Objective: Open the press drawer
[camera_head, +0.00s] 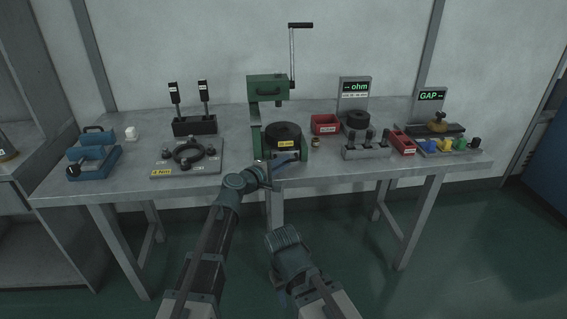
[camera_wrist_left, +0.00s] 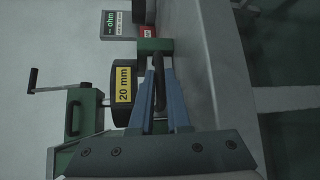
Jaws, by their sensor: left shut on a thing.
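The green hand press (camera_head: 255,112) stands at the table's middle, with a crank lever on top. A black round die (camera_head: 283,131) with a yellow label sits low in it; in the left wrist view the label on the die (camera_wrist_left: 115,100) reads "20 mm". My left gripper (camera_head: 288,159) is at the front of the press base, its blue fingers pointing right. In the left wrist view the left gripper (camera_wrist_left: 162,75) is shut on a dark handle bar (camera_wrist_left: 159,92) beside a green block (camera_wrist_left: 154,46). The gripper hides much of the drawer front.
Left of the press lie a grey plate with a ring (camera_head: 187,155) and a black stand with two upright tools (camera_head: 195,126). Right of it are a red bin (camera_head: 325,122), a grey block with posts (camera_head: 366,152) and the ohm display (camera_head: 355,88). Floor before the table is clear.

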